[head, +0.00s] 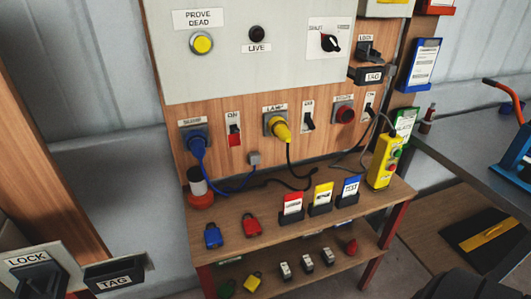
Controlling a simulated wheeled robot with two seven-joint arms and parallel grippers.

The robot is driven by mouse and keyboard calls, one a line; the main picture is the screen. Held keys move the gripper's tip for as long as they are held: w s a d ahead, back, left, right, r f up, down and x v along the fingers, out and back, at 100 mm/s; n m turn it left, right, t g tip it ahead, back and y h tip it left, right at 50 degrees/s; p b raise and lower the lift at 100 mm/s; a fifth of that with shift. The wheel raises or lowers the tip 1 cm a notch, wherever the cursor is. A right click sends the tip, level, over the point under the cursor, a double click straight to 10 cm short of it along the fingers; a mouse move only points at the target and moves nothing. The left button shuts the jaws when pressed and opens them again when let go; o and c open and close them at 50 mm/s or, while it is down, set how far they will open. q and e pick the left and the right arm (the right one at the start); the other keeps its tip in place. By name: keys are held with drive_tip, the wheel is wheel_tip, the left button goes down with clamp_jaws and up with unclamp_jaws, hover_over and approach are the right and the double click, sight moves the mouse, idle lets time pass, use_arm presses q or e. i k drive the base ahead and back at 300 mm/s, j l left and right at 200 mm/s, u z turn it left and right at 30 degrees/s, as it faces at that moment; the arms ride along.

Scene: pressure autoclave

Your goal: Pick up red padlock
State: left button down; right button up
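The red padlock (251,226) rests on the upper wooden shelf (270,243) near its front left part, with its shackle toward the back. A blue padlock (213,236) lies just to its left, a small gap apart. Neither of my grippers shows in the head view, so I cannot see whether they are open or shut. Nothing covers the red padlock.
Card holders (320,201) stand right of the red padlock. A blue cable (229,188) runs behind it. Green (226,288) and yellow (253,282) padlocks are on the lower shelf. A yellow control box (383,160) stands at the right end. A dark shape fills the bottom right.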

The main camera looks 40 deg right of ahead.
sight(251, 227)
drive_tip(key=z, duration=1.15)
